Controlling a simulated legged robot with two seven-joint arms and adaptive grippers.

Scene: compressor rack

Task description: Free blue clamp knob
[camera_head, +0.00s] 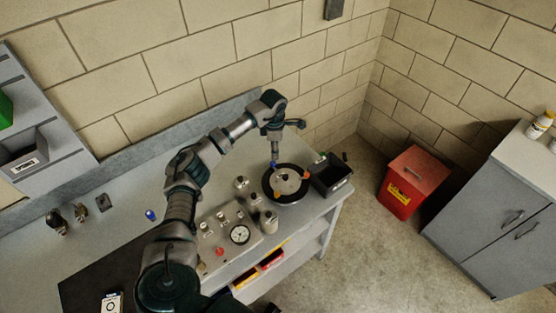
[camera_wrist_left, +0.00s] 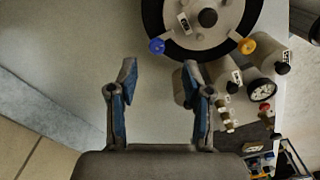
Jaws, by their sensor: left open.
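A round black-rimmed disc with a grey centre (camera_head: 288,185) sits near the right end of the bench; it also shows at the top of the left wrist view (camera_wrist_left: 200,42). The blue clamp knob (camera_head: 273,164) is at its rim, and it also shows in the left wrist view (camera_wrist_left: 157,46). Two orange knobs (camera_head: 306,176) are on the same rim. My left gripper (camera_head: 275,157) points down beside the blue knob. In the left wrist view the gripper (camera_wrist_left: 160,68) is open and empty, with the knob just beyond and between its fingertips. My right gripper is not in view.
Grey cylinders (camera_head: 268,220) and a panel with a gauge (camera_head: 239,234) stand left of the disc. A black bin (camera_head: 330,174) is close on its right. Another blue piece (camera_head: 150,214) lies on the bench. A red container (camera_head: 410,182) stands on the floor.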

